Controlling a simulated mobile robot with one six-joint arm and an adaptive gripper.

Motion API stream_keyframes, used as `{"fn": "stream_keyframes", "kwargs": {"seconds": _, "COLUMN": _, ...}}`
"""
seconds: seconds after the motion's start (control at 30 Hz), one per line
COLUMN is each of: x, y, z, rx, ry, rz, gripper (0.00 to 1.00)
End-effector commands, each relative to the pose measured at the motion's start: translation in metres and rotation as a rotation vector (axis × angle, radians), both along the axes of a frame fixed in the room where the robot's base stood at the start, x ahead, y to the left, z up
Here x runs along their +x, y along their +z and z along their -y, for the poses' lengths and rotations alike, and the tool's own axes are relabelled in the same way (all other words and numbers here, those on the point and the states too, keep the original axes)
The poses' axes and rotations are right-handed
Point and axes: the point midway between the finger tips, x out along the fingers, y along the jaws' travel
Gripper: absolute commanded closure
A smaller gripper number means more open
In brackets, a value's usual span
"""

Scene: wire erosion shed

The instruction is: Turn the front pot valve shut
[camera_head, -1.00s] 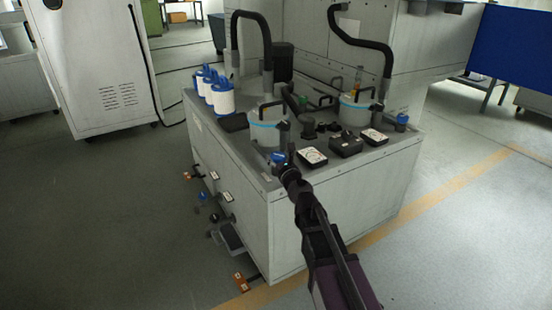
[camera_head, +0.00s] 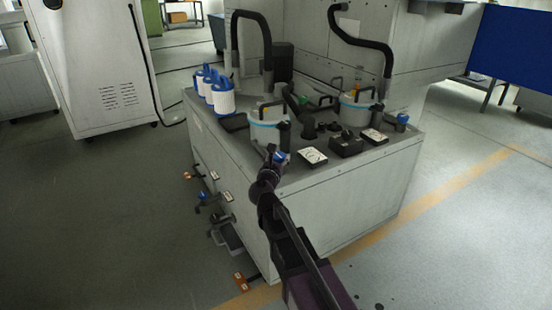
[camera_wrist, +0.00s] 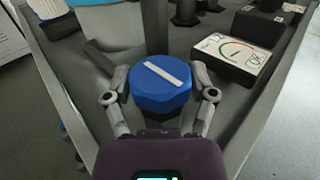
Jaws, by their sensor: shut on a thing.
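The front pot valve is a blue faceted knob with a white bar on top. It is in the middle of the wrist view (camera_wrist: 160,90) and at the near corner of the cabinet top in the head view (camera_head: 279,157). The white bar runs slantwise, from upper left to lower right in the wrist view. My gripper (camera_wrist: 160,97) is shut on the knob, one finger on each side. In the head view my gripper (camera_head: 271,166) partly covers the valve. The front pot (camera_head: 266,132), pale with a blue band, stands just behind it.
A white gauge (camera_wrist: 232,54) lies right of the knob; it also shows in the head view (camera_head: 313,156). A second pot (camera_head: 355,110) and another blue knob (camera_head: 402,118) stand farther back. White filter canisters (camera_head: 222,98) stand at left.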

Motion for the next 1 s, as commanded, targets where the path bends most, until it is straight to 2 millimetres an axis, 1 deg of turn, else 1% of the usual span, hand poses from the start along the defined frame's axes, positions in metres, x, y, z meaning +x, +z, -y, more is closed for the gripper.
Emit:
{"fn": "stream_keyframes", "kwargs": {"seconds": 0.5, "x": -0.0007, "y": 0.0005, "z": 0.0011, "rx": 0.0, "ry": -0.026, "rz": 0.001, "gripper": 0.75}}
{"fn": "stream_keyframes", "kwargs": {"seconds": 0.53, "x": -0.0006, "y": 0.0005, "z": 0.0011, "rx": 0.0, "ry": -0.026, "rz": 0.001, "gripper": 0.25}}
{"fn": "stream_keyframes", "kwargs": {"seconds": 0.57, "x": -0.0005, "y": 0.0005, "z": 0.001, "rx": 0.0, "ry": -0.026, "rz": 0.001, "gripper": 0.16}}
{"fn": "stream_keyframes", "kwargs": {"seconds": 0.6, "x": -0.0004, "y": 0.0005, "z": 0.001, "rx": 0.0, "ry": -0.026, "rz": 0.001, "gripper": 0.04}}
{"fn": "stream_keyframes", "kwargs": {"seconds": 0.63, "x": -0.0004, "y": 0.0005, "z": 0.0009, "rx": 0.0, "ry": -0.026, "rz": 0.001, "gripper": 0.0}}
{"fn": "stream_keyframes", "kwargs": {"seconds": 1.0, "x": 0.0004, "y": 0.0002, "z": 0.0006, "rx": 0.0, "ry": -0.024, "rz": 0.0, "gripper": 0.0}}
